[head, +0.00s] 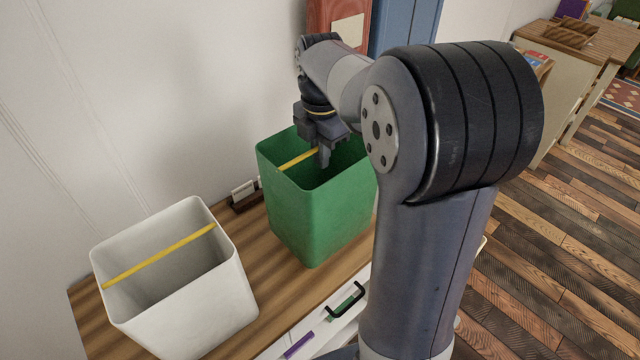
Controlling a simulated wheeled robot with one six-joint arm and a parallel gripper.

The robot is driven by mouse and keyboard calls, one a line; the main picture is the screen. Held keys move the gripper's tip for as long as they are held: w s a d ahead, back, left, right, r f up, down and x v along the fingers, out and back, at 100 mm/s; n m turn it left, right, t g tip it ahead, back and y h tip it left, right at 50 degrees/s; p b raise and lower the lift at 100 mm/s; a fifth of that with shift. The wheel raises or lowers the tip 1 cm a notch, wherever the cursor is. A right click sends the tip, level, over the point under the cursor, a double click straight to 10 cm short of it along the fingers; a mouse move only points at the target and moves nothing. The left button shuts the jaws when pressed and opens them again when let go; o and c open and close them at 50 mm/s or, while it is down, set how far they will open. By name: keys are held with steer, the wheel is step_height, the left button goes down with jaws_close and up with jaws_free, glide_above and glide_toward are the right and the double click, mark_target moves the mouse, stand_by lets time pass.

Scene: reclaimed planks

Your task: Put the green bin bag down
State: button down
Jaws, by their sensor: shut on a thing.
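The green bin bag (310,215) is a tall, open-topped, box-like green thing with a yellow strap (298,158) across its mouth. It is upright at the middle of the wooden top in the head view. My gripper (323,158) points down into its mouth and is shut on the yellow strap. My arm hides the bag's right side. I cannot tell whether its base touches the wooden top or is slightly above it.
A white open bin (190,300) with a yellow strap stands to the left on the wooden top (262,265). A small dark holder (243,196) sits by the wall. A black handle (345,301) is on the white front. A desk (575,60) stands at the far right.

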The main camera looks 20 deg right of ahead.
steer(key=shift+f, duration=2.6)
steer(key=c, duration=1.5)
jaws_free()
steer(key=shift+c, duration=0.2)
step_height(320, 180, up, 12)
steer(key=shift+r, duration=0.1)
step_height(320, 180, down, 9)
